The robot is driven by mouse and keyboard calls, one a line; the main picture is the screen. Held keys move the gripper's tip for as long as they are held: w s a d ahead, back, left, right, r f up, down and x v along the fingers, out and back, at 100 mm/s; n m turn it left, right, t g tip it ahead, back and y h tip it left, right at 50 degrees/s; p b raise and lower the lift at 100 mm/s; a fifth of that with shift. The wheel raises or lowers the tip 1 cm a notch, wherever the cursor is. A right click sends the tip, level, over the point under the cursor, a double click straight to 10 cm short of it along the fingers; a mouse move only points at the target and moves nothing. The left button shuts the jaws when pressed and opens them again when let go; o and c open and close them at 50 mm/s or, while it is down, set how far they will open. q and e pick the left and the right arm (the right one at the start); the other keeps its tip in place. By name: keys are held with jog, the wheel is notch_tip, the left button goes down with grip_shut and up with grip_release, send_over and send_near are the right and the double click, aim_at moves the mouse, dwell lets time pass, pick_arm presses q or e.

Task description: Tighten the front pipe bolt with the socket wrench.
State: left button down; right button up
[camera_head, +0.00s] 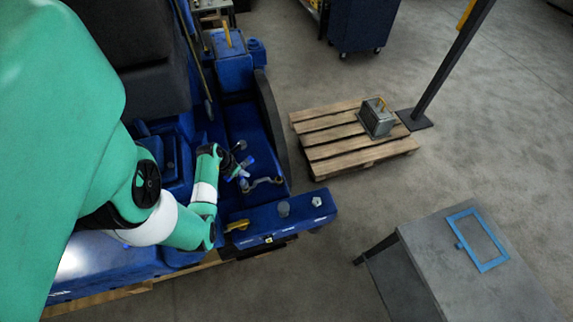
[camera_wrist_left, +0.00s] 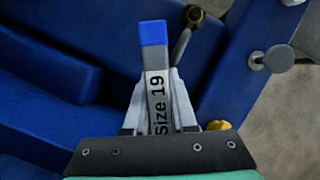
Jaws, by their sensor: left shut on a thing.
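In the left wrist view the wrench (camera_wrist_left: 154,65) stands between the jaws (camera_wrist_left: 158,105), with a grey body marked "Size 19" and a blue end. Another brass-coloured piece (camera_wrist_left: 218,125) shows beside the right jaw. The wrench's working end is hidden, so I cannot tell whether it touches a bolt. My right gripper is out of view.
A blue engine ledge (camera_head: 275,222) with round knobs lies in front of the gripper. A wooden pallet (camera_head: 340,150) carrying a grey metal box (camera_head: 376,118) stands to the right. A grey table (camera_head: 480,285) with a blue frame (camera_head: 484,245) is at the lower right. Open floor lies between.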

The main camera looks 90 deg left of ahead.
pick_arm(q)
jog(key=shift+f+b, duration=0.65)
jog(key=shift+f, duration=0.35)
jog(key=shift+r+m, duration=0.2)
jog(key=shift+m, duration=0.1)
jog(key=shift+m+h+p, duration=0.3)
jog(key=shift+m+p, duration=0.1)
jog(key=shift+m, duration=0.3)
jog(key=m, duration=0.1)
jog(key=m+h, duration=0.1)
jog(key=m, duration=0.1)
jog(key=m+t+h, duration=0.1)
jog(key=m, duration=0.1)
jog(key=shift+d+f, duration=0.15)
jog(key=shift+d, duration=0.15)
jog(key=shift+n+p, duration=0.3)
jog(key=shift+p, duration=0.05)
jog(key=c, duration=1.2)
grip_release()
jog(key=shift+c, duration=0.2)
grip_shut()
